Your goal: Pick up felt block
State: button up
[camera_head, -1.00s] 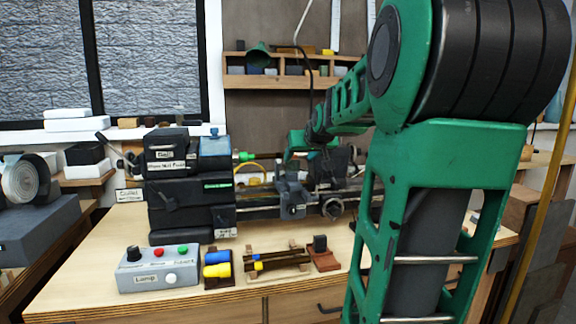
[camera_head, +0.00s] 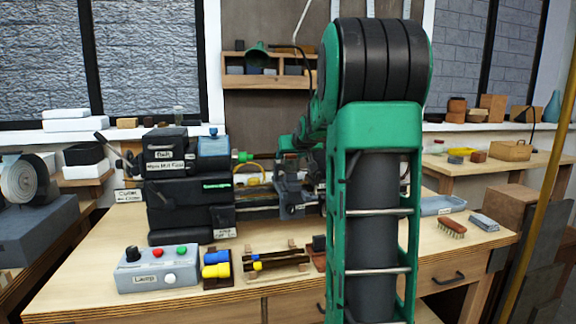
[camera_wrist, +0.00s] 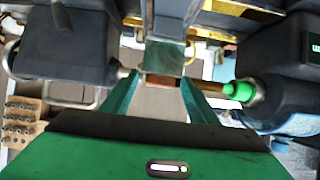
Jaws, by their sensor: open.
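A small grey block (camera_head: 484,222) lies at the right end of the workbench in the head view, beside a brush. It looks like the felt block, though I cannot read any label on it. My gripper (camera_wrist: 160,95) shows in the wrist view with its two green fingers apart and nothing held between them. Beyond the fingertips is a grey-green metal part (camera_wrist: 165,57) of the lathe. In the head view my arm hides the gripper's fingers. The gripper is at the lathe, well to the left of the grey block.
The lathe (camera_head: 190,190) fills the bench's back left. A brush (camera_head: 452,228) and grey tray (camera_head: 440,205) are at right.

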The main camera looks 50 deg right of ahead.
jog(key=shift+w+d+f, duration=0.15)
jog(key=shift+w+d, duration=0.05)
jog(key=shift+w, duration=0.1)
jog(key=c, duration=1.1)
jog(key=shift+c, duration=0.2)
